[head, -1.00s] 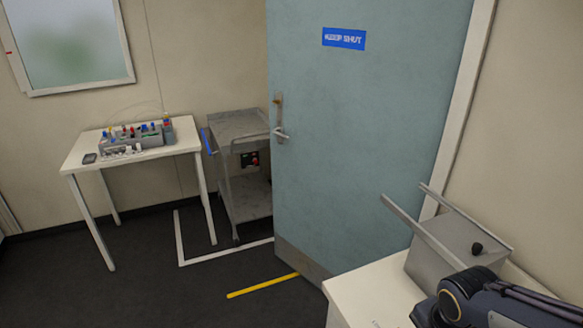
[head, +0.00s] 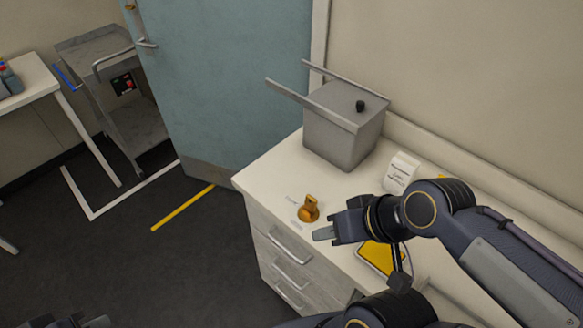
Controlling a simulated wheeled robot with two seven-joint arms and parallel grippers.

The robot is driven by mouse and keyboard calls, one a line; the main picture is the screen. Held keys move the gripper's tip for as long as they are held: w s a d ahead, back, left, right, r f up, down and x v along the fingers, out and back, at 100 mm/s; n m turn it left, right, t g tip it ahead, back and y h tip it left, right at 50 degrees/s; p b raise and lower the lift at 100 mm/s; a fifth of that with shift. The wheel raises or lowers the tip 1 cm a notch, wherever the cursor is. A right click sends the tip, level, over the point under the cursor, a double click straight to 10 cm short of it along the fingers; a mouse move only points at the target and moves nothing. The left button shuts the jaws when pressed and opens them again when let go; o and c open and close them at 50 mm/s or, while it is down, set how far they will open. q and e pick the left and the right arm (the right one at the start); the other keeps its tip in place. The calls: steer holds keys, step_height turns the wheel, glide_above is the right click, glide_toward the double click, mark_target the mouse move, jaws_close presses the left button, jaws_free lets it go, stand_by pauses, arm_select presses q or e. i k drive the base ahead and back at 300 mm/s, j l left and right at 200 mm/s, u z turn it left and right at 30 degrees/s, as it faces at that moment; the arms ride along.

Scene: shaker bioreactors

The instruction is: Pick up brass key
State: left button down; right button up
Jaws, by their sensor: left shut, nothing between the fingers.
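The brass key (head: 309,209) is a small brass-orange piece with a rounded base and a raised part, standing on the white counter top near its front left edge. My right gripper (head: 325,233) is just right of and in front of it in the picture, with a visible gap; its fingers show side-on, so I cannot tell whether they are open. My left gripper (head: 82,322) barely shows at the bottom left edge, far from the key, shut and empty.
The counter (head: 275,170) has drawers below. A blue door (head: 230,80) and grey trolley (head: 110,70) are behind.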

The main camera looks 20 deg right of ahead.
mark_target(311, 203)
steer(key=z, duration=4.75)
steer(key=u, duration=3.5)
steer(key=j+u, duration=0.35)
steer(key=i+j+u, duration=0.15)
steer(key=j+u, duration=0.15)
